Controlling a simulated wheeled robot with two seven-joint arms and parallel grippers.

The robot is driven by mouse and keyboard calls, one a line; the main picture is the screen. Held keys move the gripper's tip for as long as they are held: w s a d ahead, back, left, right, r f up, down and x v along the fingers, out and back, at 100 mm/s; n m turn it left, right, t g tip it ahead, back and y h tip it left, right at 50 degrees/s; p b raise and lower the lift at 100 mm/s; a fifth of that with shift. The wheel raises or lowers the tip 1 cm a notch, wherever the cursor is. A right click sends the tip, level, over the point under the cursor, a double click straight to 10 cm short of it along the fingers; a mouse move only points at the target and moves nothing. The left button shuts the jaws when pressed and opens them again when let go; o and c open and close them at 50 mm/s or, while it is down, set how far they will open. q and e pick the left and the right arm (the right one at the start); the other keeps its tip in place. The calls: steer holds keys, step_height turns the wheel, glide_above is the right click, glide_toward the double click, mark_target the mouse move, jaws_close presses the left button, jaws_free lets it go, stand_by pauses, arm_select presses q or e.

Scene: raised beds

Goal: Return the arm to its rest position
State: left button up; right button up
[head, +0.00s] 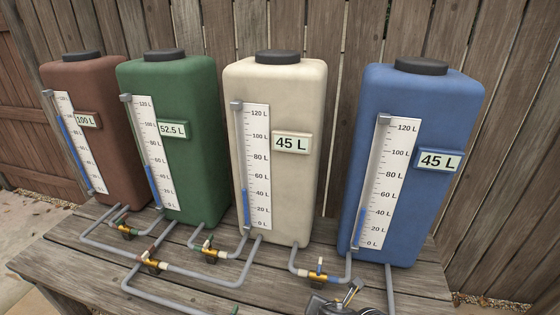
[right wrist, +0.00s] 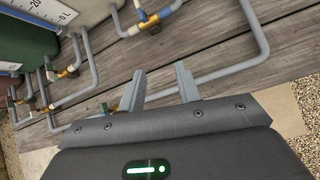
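My right gripper (head: 345,298) shows at the bottom edge of the head view, right of centre, just in front of the blue-handled brass valve (head: 318,276). In the right wrist view its two grey fingers (right wrist: 160,78) stand apart with only wooden planks and a bit of pipe between and beyond them, so it is open and empty. It appears clear of the valve. My left gripper is not in view.
Brown (head: 85,150), green (head: 190,150), cream (head: 270,190) and blue (head: 425,210) tanks stand on a wooden bench (head: 75,268) against a plank fence (head: 300,25). Grey pipes (head: 190,303) with several brass valves (head: 210,256) run along the bench front.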

steer(key=s+d+f+m+g+y, duration=0.15)
steer(key=s+d+m, duration=0.25)
steer(key=s+m, duration=0.45)
steer(key=s+d+f+m+g, duration=0.1)
steer(key=s+d+f+m, duration=0.4)
steer(key=m, duration=0.6)
steer(key=s+d+m+g, duration=0.2)
steer(key=s+d+m, duration=0.1)
steer(key=s+m, duration=0.55)
step_height(320, 180, down, 27)
steer(key=g+b, duration=0.1)
steer(key=b, duration=0.1)
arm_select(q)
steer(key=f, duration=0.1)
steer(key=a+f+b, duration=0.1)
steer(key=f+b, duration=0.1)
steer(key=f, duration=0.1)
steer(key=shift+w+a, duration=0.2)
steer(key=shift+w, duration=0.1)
arm_select(e)
steer(key=s+d+f, duration=0.2)
steer(key=s+f, duration=0.6)
steer(key=f, duration=0.1)
steer(key=s+d+f+g, duration=0.1)
steer(key=s+d+f, duration=0.1)
steer(key=s+f, duration=0.6)
step_height(320, 180, down, 2)
steer(key=shift+s+d+f, duration=0.1)
steer(key=shift+s+d, duration=0.25)
steer(key=shift+s, duration=0.05)
